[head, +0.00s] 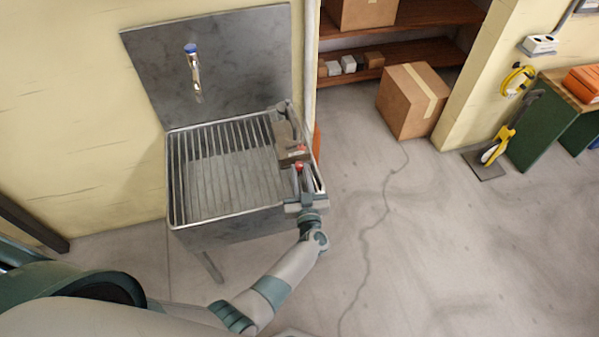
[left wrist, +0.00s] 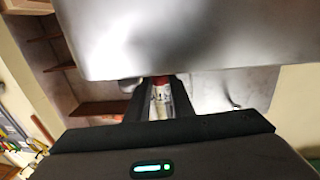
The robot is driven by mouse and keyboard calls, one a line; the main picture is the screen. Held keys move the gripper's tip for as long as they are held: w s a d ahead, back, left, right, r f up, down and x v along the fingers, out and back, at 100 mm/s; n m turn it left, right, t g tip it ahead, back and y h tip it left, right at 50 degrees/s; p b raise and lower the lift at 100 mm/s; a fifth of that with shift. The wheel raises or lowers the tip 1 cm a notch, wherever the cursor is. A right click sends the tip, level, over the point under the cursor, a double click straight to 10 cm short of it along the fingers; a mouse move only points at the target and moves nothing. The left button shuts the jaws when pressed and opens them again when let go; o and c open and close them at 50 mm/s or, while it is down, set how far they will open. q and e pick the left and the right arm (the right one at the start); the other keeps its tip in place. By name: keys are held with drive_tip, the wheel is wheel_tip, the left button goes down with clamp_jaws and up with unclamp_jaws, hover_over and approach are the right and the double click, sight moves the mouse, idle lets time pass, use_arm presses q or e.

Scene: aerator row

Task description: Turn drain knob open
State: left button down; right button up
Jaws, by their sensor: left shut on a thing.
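The drain knob (head: 300,167) shows as a small red piece at the right rim of the metal sink (head: 218,214). My left gripper (head: 299,178) reaches it from the front, its fingers on either side of it. In the left wrist view, the left gripper (left wrist: 160,98) is shut on a narrow piece with a red top (left wrist: 160,80) and a whitish body, which I take to be the knob. The fingers hide much of it, so its turn angle is unclear. My right gripper is not in view.
A grey-brown block (head: 290,143) sits on the sink's right side, just behind the knob. A blue-topped tap (head: 193,70) is on the metal back panel (head: 245,55). A cardboard box (head: 412,103) stands on the floor to the right.

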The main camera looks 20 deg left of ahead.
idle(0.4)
use_arm(q)
drive_tip(key=c, duration=1.5)
unclamp_jaws()
drive_tip(key=shift+c, duration=0.2)
drive_tip(key=shift+s, duration=0.1)
